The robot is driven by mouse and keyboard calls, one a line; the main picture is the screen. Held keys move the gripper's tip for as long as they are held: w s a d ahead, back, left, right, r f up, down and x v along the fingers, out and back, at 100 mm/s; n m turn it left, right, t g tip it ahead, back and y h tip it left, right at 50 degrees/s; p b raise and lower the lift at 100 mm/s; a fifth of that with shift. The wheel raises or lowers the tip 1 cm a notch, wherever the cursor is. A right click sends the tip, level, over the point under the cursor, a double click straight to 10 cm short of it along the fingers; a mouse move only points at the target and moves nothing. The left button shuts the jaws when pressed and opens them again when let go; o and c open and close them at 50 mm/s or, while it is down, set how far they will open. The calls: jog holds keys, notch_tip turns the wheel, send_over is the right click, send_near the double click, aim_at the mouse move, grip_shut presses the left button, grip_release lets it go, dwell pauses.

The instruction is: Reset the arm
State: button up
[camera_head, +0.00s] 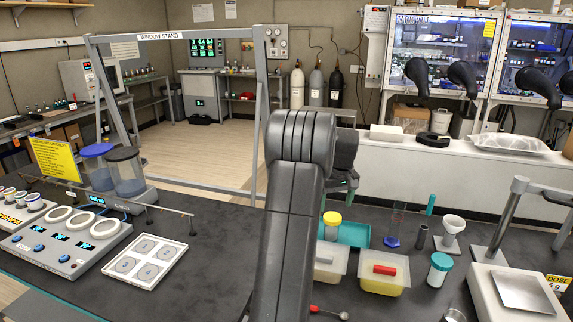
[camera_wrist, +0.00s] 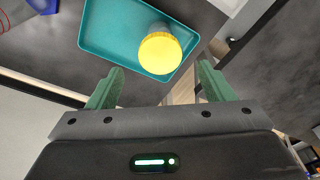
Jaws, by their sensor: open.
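My arm (camera_head: 297,190) rises through the middle of the head view and hides part of the bench behind it. My gripper (camera_wrist: 160,85) shows in the wrist view with its two green fingers spread wide and nothing between them. Beyond the fingertips a jar with a yellow lid (camera_wrist: 160,53) stands on a teal tray (camera_wrist: 96,30). In the head view the yellow-lidded jar (camera_head: 332,226) and the teal tray (camera_head: 356,232) are just right of my arm. In the head view the gripper is mostly hidden behind my arm, with a bit of green finger showing.
Right of my arm are a tub with a red handle (camera_head: 385,274), a white funnel (camera_head: 453,228), a teal-lidded jar (camera_head: 439,268) and a balance (camera_head: 522,290). Left are a control box (camera_head: 66,241) and a white four-pad tray (camera_head: 146,262). A metal window frame (camera_head: 175,37) stands behind.

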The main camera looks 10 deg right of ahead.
aim_at(332, 217)
jog(key=f, duration=0.4)
jog(key=w+f, duration=0.1)
jog(key=f, duration=0.2)
jog(key=f+p, duration=0.1)
jog(key=f, duration=0.3)
jog(key=shift+w+a+f, duration=0.1)
jog(key=shift+w+f, duration=0.05)
jog(key=shift+f, duration=0.15)
jog(key=shift+r, duration=2.2)
jog(key=shift+f, duration=0.1)
